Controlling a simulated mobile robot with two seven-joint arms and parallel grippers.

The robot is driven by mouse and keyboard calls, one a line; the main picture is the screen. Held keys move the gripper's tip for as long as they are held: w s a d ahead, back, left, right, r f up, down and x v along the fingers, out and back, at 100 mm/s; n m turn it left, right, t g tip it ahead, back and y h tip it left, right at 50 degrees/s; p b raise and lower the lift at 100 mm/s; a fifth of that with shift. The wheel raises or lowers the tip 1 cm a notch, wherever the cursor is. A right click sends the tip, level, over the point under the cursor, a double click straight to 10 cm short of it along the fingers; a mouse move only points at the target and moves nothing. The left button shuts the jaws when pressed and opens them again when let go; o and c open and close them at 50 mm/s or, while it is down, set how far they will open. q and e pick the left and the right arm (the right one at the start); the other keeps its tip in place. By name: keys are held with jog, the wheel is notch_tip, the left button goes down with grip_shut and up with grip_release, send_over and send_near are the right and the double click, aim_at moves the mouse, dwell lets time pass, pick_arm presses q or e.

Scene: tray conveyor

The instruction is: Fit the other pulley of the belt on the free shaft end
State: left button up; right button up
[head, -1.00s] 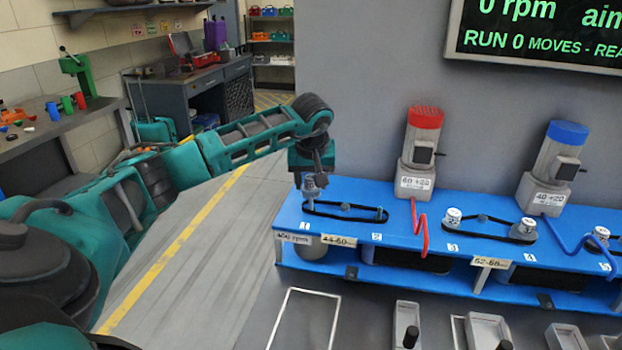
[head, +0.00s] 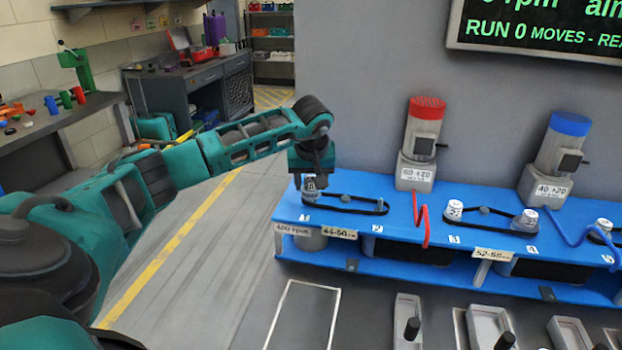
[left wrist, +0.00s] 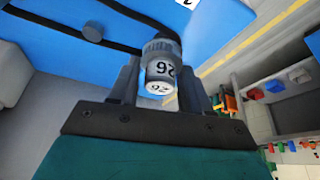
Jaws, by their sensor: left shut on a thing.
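My left gripper (head: 311,178) is shut on a grey pulley (head: 311,188) with a white top at place 1 of the blue bench (head: 345,222). In the left wrist view this pulley (left wrist: 160,72) reads 26 and sits between the two fingers. The black belt (head: 350,212) runs from this pulley to a rounded end near place 2, where no white-topped pulley shows. A grey round knob (head: 346,199) stands between the belt's two runs. I cannot tell how far the pulley is down on its shaft. My right gripper is not in view.
A motor with a red cap (head: 427,108) and one with a blue cap (head: 567,128) stand behind the bench. A second belt with white-topped pulleys (head: 454,209) is at places 3 and 4. Grey trays (head: 407,310) lie in front. The floor left of the bench is clear.

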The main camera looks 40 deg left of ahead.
pick_arm(q)
jog(key=shift+f+b, duration=0.5)
jog(key=shift+f, duration=0.45)
jog(key=o, duration=1.2)
jog(key=shift+c, duration=0.2)
jog(key=shift+r, duration=0.1)
jog(key=v, duration=1.3)
jog(key=shift+p, duration=0.3)
